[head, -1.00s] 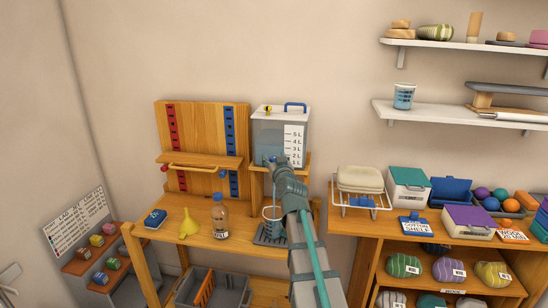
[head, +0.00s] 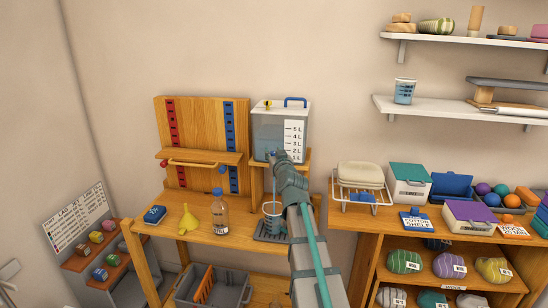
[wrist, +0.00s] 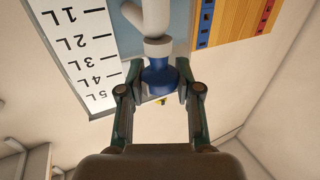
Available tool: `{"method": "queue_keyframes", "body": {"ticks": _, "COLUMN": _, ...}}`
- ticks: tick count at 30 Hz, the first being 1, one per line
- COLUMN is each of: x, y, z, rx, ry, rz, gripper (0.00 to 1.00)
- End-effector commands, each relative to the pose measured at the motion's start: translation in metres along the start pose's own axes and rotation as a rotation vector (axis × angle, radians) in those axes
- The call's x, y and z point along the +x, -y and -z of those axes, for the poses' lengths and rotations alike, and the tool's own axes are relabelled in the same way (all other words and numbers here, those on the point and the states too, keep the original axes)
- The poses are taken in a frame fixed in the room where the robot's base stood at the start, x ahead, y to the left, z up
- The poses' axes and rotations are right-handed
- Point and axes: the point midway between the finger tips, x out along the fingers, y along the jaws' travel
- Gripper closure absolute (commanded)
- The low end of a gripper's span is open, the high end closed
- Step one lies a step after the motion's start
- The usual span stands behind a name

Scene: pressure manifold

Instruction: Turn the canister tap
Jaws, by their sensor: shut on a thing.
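The clear canister (head: 268,130) with a litre scale stands on the raised wooden shelf. Its blue tap knob (wrist: 160,76) shows in the wrist view below a pale spout. My gripper (wrist: 160,88) has its two fingers on either side of the knob and is shut on it. In the head view my gripper (head: 279,157) is at the canister's lower front and hides most of the tap. A clear cup (head: 271,217) stands on a dark grey drip tray (head: 266,238) below. A thin bluish line shows above the cup, but I cannot tell if it is flowing water.
A bottle with a blue cap (head: 220,215), a yellow funnel (head: 188,221) and a blue block (head: 154,214) stand on the bench to the left. A pegboard rack (head: 203,130) is left of the canister. A laden cabinet (head: 390,232) is on the right.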

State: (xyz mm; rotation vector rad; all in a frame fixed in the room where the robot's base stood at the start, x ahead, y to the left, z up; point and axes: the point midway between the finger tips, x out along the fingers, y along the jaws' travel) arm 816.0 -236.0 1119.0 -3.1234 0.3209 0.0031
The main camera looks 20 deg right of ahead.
Motion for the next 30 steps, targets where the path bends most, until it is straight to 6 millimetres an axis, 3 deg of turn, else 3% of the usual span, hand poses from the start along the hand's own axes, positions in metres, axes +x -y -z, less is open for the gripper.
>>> {"method": "queue_keyframes", "body": {"ticks": 2, "x": 0.0035, "y": -0.0018, "z": -0.0069, "rx": 0.001, "ry": -0.003, "rz": 0.007, "gripper": 1.0}}
{"method": "queue_keyframes", "body": {"ticks": 30, "x": 0.0042, "y": -0.0032, "z": -0.0062, "rx": 0.0, "ry": 0.0, "rz": 0.178, "gripper": 1.0}}
